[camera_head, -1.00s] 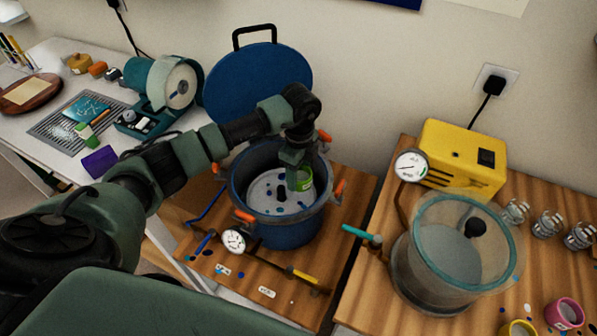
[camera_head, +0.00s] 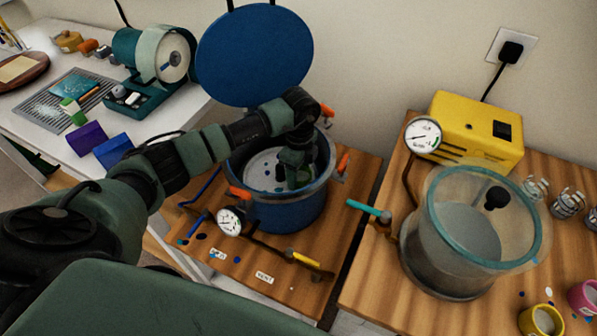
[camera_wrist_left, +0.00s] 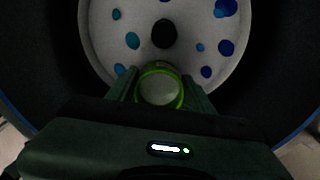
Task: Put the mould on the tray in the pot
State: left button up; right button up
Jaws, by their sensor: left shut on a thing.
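The blue pot (camera_head: 285,213) stands open on the wooden bench, with orange clamps around its rim. Inside lies a pale plate (camera_wrist_left: 100,38) with blue and teal spots and a dark centre. My left gripper (camera_head: 298,178) reaches down inside the pot. In the left wrist view it is shut on a round lime-green mould (camera_wrist_left: 160,89) with pale contents, held between the fingers over the near part of the plate. I cannot tell whether the mould touches the plate. The grey tray (camera_head: 42,112) is on the white table at the left. My right gripper is out of view.
The blue lid (camera_head: 254,55) stands raised behind the pot. A gauge (camera_head: 230,221) and a yellow-handled valve (camera_head: 306,260) are at its front. A clear chamber (camera_head: 470,240) and yellow pump (camera_head: 475,130) stand at the right. Purple (camera_head: 87,138) and blue (camera_head: 113,150) blocks lie beside the tray.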

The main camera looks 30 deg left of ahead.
pick_arm(q)
jog(key=shift+f, duration=0.2)
dwell(0.3)
jog(key=shift+f+b, duration=0.3)
jog(key=shift+b, duration=0.05)
jog(key=o, duration=1.5)
jog(key=shift+r, duration=0.15)
notch_tip(320, 180, up, 15)
jog(key=p, duration=1.2)
